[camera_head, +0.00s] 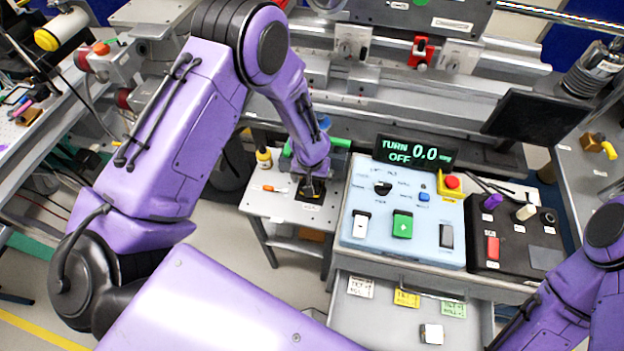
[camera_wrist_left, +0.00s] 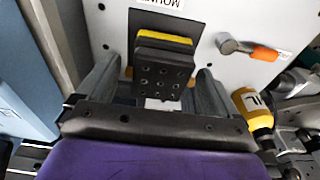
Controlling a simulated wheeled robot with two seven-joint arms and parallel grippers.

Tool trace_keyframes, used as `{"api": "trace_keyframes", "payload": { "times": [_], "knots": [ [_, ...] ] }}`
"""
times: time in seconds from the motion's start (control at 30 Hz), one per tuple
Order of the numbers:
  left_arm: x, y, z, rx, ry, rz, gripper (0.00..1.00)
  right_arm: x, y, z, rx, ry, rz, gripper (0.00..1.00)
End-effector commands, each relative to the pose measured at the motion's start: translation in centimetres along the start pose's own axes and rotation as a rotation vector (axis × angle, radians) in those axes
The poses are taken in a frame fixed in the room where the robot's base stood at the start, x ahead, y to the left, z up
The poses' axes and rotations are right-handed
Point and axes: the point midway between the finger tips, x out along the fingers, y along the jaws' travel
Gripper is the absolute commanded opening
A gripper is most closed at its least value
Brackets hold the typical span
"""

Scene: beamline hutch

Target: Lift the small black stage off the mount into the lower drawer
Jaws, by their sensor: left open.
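The small black stage (camera_wrist_left: 162,75) has a grid of holes and a yellow strip along one edge. In the left wrist view it sits on the black mount plate (camera_wrist_left: 185,28) on a white tabletop, by a label partly reading "MOUNT". My left gripper (camera_head: 311,187) is over it on the small white table, and its grey fingers stand open on either side of the stage, with gaps visible. In the head view the gripper mostly hides the stage. The lower drawer (camera_head: 385,328) stands pulled open below the control panel, with a small white block (camera_head: 431,334) inside. My right gripper is out of view.
A yellow bottle (camera_head: 264,158) and an orange-handled tool (camera_head: 272,189) are on the small white table (camera_head: 262,207) near my left gripper. The blue control panel (camera_head: 385,235) and a black control box (camera_head: 515,240) stand to the right, above the drawer. Metal rails lie behind.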

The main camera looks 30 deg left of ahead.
Motion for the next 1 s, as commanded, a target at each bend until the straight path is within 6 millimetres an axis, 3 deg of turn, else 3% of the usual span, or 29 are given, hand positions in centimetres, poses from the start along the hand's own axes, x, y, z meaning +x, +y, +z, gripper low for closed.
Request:
{"api": "trace_keyframes", "payload": {
  "times": [0.2, 0.4, 0.43, 0.77, 0.93, 1.0],
  "knots": [
    [0.2, 0.0, 0.0, -0.001, 0.001, 0.000, 0.90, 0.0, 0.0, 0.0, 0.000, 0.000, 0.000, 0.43],
    [0.1, -0.1, 0.0, -0.001, 0.001, 0.000, 0.25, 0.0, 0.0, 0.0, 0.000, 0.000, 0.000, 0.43],
    [0.1, -0.1, 0.0, -0.001, 0.001, 0.000, 0.23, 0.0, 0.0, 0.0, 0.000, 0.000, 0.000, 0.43],
    [-0.4, 0.0, -0.2, -0.001, 0.004, 0.001, 0.23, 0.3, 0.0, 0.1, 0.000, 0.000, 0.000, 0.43],
    [-2.6, 0.0, -0.5, -0.002, 0.007, 0.003, 0.23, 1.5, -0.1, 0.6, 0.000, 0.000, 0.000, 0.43],
    [-4.6, 0.3, 0.6, 0.002, 0.005, 0.001, 0.23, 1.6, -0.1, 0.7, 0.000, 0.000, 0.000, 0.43]
  ]
}}
